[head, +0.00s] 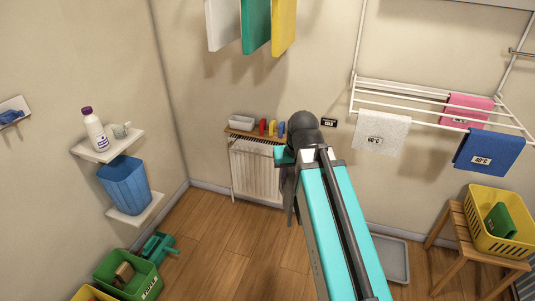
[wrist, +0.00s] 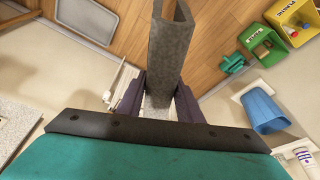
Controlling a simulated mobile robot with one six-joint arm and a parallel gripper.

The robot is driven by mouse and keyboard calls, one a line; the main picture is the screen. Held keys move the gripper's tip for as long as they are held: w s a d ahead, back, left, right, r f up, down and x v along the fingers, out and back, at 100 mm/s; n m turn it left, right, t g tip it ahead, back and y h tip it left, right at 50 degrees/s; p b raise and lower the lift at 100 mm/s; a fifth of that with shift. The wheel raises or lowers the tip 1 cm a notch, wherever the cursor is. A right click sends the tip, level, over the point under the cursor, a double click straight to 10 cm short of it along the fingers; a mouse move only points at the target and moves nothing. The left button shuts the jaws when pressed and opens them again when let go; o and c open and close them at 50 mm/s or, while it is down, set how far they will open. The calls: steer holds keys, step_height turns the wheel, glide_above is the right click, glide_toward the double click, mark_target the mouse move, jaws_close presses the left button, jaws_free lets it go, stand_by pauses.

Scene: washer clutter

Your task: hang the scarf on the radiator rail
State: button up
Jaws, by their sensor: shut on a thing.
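My gripper (wrist: 158,104) is shut on a grey speckled scarf (wrist: 169,50), which hangs folded between the dark fingers in the wrist view. In the head view my arm hides most of the gripper; a dark grey strip of the scarf (head: 289,200) shows left of the arm, in front of the radiator's right side. The white radiator (head: 254,172) stands against the back wall, its right part hidden by my arm. Its white edge (wrist: 121,90) shows left of the fingers in the wrist view. I cannot clearly make out the rail or whether the scarf touches it.
A wooden shelf (head: 232,130) with small coloured items is above the radiator. A drying rack (head: 430,101) with cloths is at right. A yellow basket (head: 487,236) sits on a stool. A blue bin (head: 124,185) and green crate (head: 145,283) are at left. Open floor (head: 220,240) lies between.

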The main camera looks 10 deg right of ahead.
steer(key=shift+w+r, duration=0.15)
steer(key=shift+r, duration=0.15)
steer(key=r, duration=0.3)
steer(key=w+r, duration=0.1)
steer(key=r, duration=0.2)
steer(key=shift+w, duration=0.1)
steer(key=shift+w, duration=0.1)
